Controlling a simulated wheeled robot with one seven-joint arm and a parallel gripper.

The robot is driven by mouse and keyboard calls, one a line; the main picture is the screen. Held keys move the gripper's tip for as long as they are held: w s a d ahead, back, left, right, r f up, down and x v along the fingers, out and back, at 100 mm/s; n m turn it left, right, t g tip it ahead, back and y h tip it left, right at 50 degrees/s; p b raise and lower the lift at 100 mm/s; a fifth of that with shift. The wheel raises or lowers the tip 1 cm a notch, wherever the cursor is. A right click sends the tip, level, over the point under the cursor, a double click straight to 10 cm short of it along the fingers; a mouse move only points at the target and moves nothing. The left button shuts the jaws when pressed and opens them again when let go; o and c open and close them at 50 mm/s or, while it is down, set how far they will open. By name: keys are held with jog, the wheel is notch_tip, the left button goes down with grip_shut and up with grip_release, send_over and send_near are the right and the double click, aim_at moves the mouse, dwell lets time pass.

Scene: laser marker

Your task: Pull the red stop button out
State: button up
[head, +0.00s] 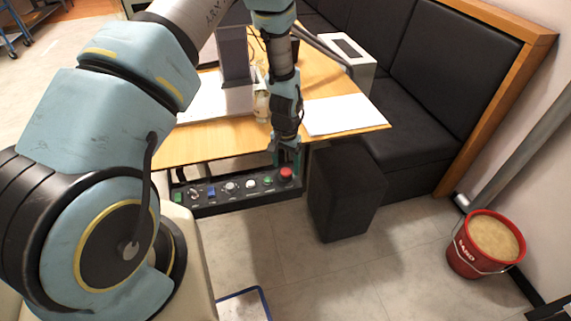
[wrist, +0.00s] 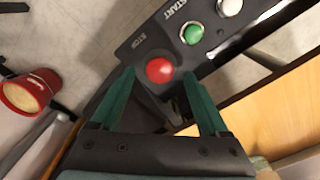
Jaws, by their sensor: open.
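The red stop button (head: 286,173) sits at the right end of the black control panel (head: 208,211), which is mounted at the table's front edge. In the wrist view the red button (wrist: 159,70) lies just beyond and between the two green fingertips, beside the "STOP" lettering. My gripper (head: 287,153) is above and just behind the button in the head view. In the wrist view my gripper (wrist: 158,76) is open, with a finger on each side of the button and nothing held. Whether the fingers touch the button cannot be told.
A green start button (wrist: 193,33) and a white button (wrist: 229,7) sit beside the red one. The wooden table (head: 225,140) is behind the panel. A black box-shaped stool (head: 343,190) stands close on the right. A red sand bucket (head: 484,244) is on the floor farther right.

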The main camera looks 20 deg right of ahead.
jog(key=shift+f, duration=0.75)
grip_shut()
